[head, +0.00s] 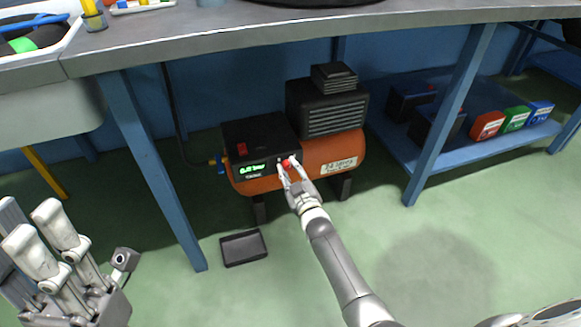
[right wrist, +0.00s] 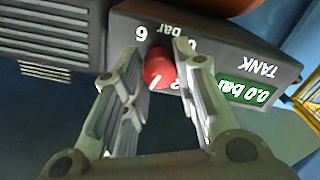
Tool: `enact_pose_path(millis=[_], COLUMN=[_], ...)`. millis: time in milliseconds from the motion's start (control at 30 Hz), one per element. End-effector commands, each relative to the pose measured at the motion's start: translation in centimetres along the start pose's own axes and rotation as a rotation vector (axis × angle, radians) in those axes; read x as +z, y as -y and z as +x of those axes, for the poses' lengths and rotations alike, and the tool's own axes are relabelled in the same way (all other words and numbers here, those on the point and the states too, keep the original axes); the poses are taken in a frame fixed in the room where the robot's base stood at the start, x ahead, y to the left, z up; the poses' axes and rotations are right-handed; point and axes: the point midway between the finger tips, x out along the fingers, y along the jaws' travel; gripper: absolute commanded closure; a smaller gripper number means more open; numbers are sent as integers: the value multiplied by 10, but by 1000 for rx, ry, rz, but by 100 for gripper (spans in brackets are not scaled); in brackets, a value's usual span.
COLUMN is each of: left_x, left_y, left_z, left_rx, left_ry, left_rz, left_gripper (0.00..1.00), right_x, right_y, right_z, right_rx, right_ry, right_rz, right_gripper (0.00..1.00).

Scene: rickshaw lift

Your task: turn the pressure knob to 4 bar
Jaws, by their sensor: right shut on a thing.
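An orange compressor (head: 310,150) stands under the workbench, with a black control box (head: 258,140) on its left end. The red pressure knob (head: 287,163) is on the box's front. In the right wrist view the knob (right wrist: 158,70) shows a white mark toward the lower left, near partly hidden scale numbers. The green display (right wrist: 243,92) reads 0.0 bar. My right gripper (head: 290,171) is shut on the knob, one finger on each side.
The workbench top (head: 240,35) overhangs the compressor, and a blue leg (head: 150,170) stands to its left. A black tray (head: 243,248) lies on the green floor. A low blue shelf (head: 430,155) at the right holds several boxes.

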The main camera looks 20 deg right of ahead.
Motion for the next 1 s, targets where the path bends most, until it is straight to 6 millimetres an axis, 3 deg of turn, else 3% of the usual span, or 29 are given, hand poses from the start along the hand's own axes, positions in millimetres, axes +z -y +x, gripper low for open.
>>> enact_pose_path(millis=[500, 1000], left_x=[-3, -3], left_y=[0, 0], left_z=[16, 18], left_rx=[0, 0], left_ry=[0, 1], left_rz=[0, -1], left_gripper=[71, 71], right_x=[1, 2], right_y=[0, 1], right_z=[-1, -1], right_rx=[-1, -1], right_ry=[3, 4], right_rz=[369, 457], right_gripper=[97, 97])
